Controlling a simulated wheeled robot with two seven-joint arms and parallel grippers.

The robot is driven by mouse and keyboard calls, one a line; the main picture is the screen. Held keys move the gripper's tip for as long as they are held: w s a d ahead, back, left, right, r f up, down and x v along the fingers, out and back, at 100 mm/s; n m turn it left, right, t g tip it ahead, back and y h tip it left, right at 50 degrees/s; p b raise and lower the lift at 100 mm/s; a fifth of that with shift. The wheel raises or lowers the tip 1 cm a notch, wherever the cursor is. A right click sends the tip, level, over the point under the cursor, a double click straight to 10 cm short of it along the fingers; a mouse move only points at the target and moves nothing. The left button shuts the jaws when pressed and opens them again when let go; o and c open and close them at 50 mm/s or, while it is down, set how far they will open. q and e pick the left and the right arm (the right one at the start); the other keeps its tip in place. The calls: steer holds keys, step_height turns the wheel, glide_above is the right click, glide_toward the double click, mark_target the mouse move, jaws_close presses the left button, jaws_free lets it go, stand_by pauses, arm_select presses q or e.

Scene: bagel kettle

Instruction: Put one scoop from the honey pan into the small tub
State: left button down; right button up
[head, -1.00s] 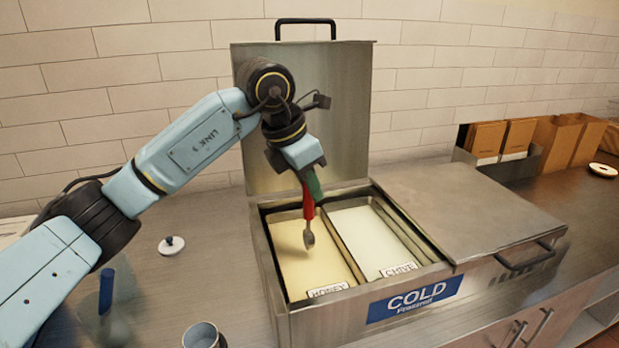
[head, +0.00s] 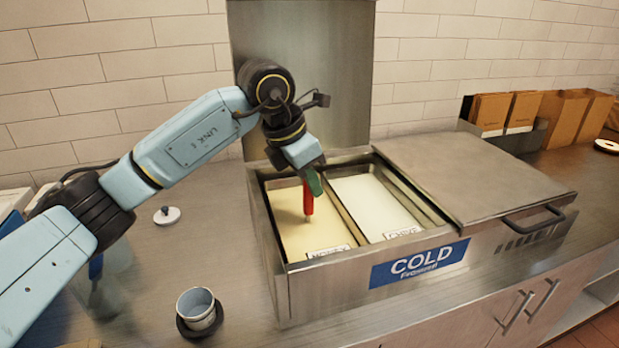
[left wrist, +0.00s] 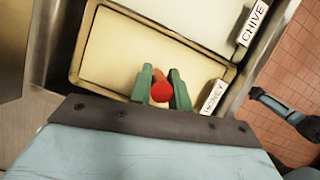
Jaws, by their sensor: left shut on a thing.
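My left gripper (head: 312,182) is shut on the red handle of a scoop (head: 308,197), which points down into the honey pan (head: 282,215) in the head view. The scoop's head is not visible now; its lower end meets the pale yellow contents. The left wrist view shows the green fingers (left wrist: 162,92) around the red handle end (left wrist: 162,92), over the pan labelled HONEY (left wrist: 115,55). The small tub (head: 196,305) is a grey cup standing on the counter at the lower left, with a dark ring at its base. My right gripper is not in view.
The chive pan (head: 372,205) lies right of the honey pan in the COLD unit (head: 418,262). A raised metal lid (head: 315,70) stands behind. A white lid with a knob (head: 166,215) lies on the counter. Brown paper bags (head: 508,110) stand at the back right.

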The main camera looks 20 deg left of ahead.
arm_select(q)
steer(key=shift+d, duration=0.15)
steer(key=shift+w+d, duration=0.3)
steer(key=shift+d, duration=0.05)
steer(key=shift+s+a+b, duration=0.15)
steer(key=shift+s+a, duration=0.4)
steer(key=shift+a, duration=0.3)
steer(key=shift+s+a+b, duration=0.15)
steer(key=shift+s+a, duration=0.4)
steer(key=shift+a, duration=0.25)
